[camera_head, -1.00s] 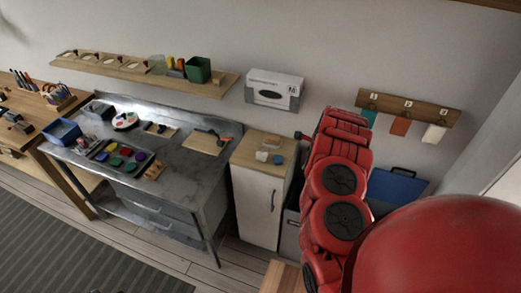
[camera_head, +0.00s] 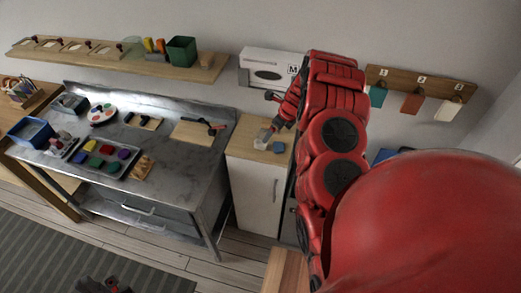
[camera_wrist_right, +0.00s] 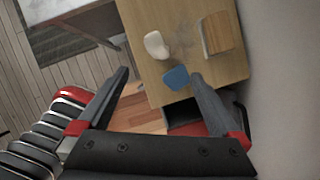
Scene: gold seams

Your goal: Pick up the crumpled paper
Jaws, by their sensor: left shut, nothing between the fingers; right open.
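A small white lump (camera_wrist_right: 156,45), which appears to be the crumpled paper, lies on the wooden top of a cabinet (camera_wrist_right: 190,88). It also shows pale on the cabinet in the head view (camera_head: 261,143). My right gripper (camera_wrist_right: 160,73) is open and empty, pointing at the cabinet top. In the right wrist view the white lump lies beyond its fingertips, apart from them. My left gripper (camera_head: 108,286) is shut and empty, low at the bottom edge of the head view and mostly cut off.
A blue object (camera_wrist_right: 176,78) lies close to the white lump, near the right fingertip. A wooden block-like item (camera_wrist_right: 216,33) sits at the cabinet's back. A metal workbench (camera_head: 180,160) stands left of the cabinet. A glove box (camera_head: 268,72) is on the wall above.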

